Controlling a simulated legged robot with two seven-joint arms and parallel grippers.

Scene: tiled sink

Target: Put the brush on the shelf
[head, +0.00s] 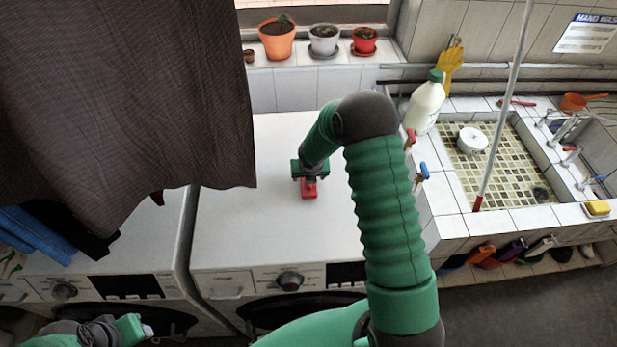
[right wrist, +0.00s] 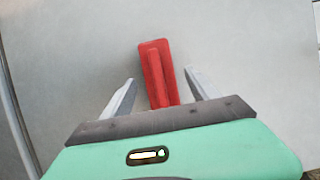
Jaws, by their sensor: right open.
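The red brush (head: 309,189) lies on the white top of the right washing machine (head: 240,225). In the right wrist view the brush (right wrist: 155,65) points away from me, lying between the two grey fingers. My right gripper (head: 310,174) is over the brush, open, with a finger on each side and visible gaps. My left gripper (head: 138,328) is at the bottom left, low in front of the machines; its fingers are not clear. A tiled ledge (head: 300,78) under the window bears pots. A low shelf (head: 540,265) under the sink holds several coloured items. I cannot tell which is the task's shelf.
Potted plants (head: 277,40) stand on the window ledge. A dark cloth (head: 120,90) hangs over the left side. A white bottle (head: 426,103) and red and blue taps are right of my arm. The tiled sink (head: 510,165) is at the right. The machine top is otherwise clear.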

